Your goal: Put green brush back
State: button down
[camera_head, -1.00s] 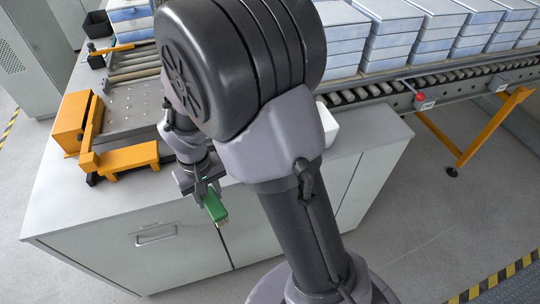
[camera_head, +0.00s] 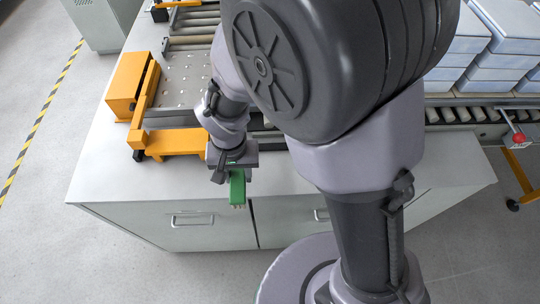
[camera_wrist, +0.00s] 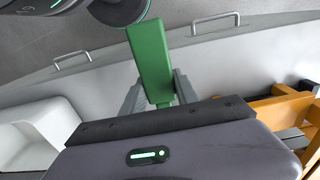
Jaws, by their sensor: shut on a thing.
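The green brush (camera_head: 237,188) hangs from my gripper (camera_head: 232,172) in the head view, over the front edge of the grey cabinet top. In the wrist view the green brush (camera_wrist: 151,60) stands out from between the two grey fingers of my gripper (camera_wrist: 160,97), which are shut on it. Pale bristles show at the lower end of the brush in the head view. The brush is clear of the cabinet top as far as I can tell.
An orange bracket (camera_head: 175,143) stands on the cabinet top (camera_head: 100,165). A white bin (camera_wrist: 35,135) shows at the left of the wrist view. Roller conveyor (camera_head: 460,117) and stacked blue-white boxes (camera_head: 500,45) are at the right. Free top lies left of the bracket.

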jog(key=b, duration=0.1)
send_over(270, 165)
jog(key=shift+s+a+f, duration=0.25)
jog(key=shift+s+f, duration=0.1)
jog(key=shift+f, duration=0.15)
jog(key=f+b, duration=0.2)
jog(key=f, duration=0.1)
jog(key=shift+w+d+f, duration=0.15)
jog(key=shift+w+d, duration=0.05)
jog(key=shift+d, duration=0.15)
jog(key=shift+w+f, duration=0.1)
jog(key=shift+f, duration=0.2)
jog(key=shift+a+r, duration=0.1)
jog(key=shift+r, duration=0.1)
jog(key=shift+f, duration=0.15)
jog(key=c, duration=0.9)
grip_release()
